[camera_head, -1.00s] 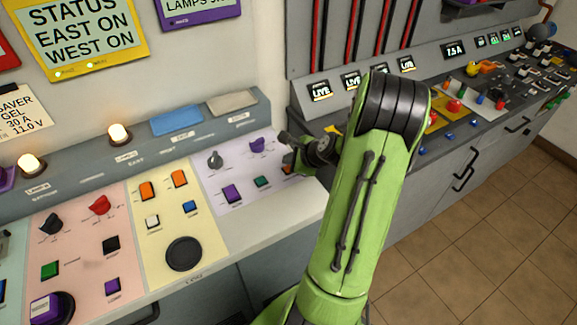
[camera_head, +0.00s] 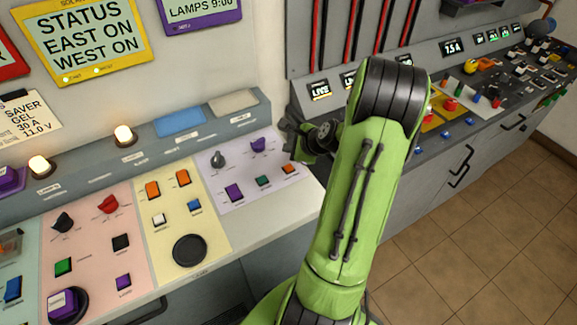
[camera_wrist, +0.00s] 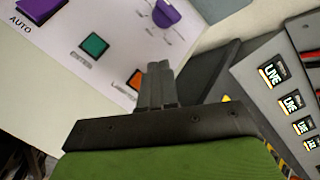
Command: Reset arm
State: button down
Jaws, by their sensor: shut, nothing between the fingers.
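My green arm rises from the bottom of the head view and bends over in front of the consoles. My gripper (camera_wrist: 157,84) is shut and empty in the wrist view, above the right edge of the pale lilac panel. In the head view its end is small and partly hidden by my arm. An orange button (camera_wrist: 135,79) lies just left of the fingertips in the wrist view, with a green button (camera_wrist: 94,45) beyond it. I cannot tell whether the fingers touch anything.
To the right, a dark console (camera_head: 480,110) carries LIVE displays and several switches. A status sign (camera_head: 85,38) hangs at upper left. The tiled floor (camera_head: 480,240) at right is clear.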

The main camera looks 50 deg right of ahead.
dwell(0.4)
jog(key=s+a+r+n+g, duration=0.1)
jog(key=a+r+n+g, duration=0.1)
jog(key=a+r+n, duration=0.55)
jog(key=a+r+n+g, duration=0.1)
jog(key=a+r+n, duration=0.3)
jog(key=a+n, duration=0.6)
jog(key=s+a+r+n, duration=0.2)
jog(key=s+a+n, duration=0.3)
jog(key=s, duration=0.3)
jog(key=s+a+r+n+y, duration=0.1)
jog(key=s+a+r+n, duration=0.1)
jog(key=s+a+n, duration=0.3)
jog(key=s+a, duration=0.2)
jog(key=s, duration=0.1)
jog(key=shift+a+r+n+g, duration=0.2)
jog(key=shift+r+n+g, duration=0.1)
jog(key=shift+r+n, duration=0.05)
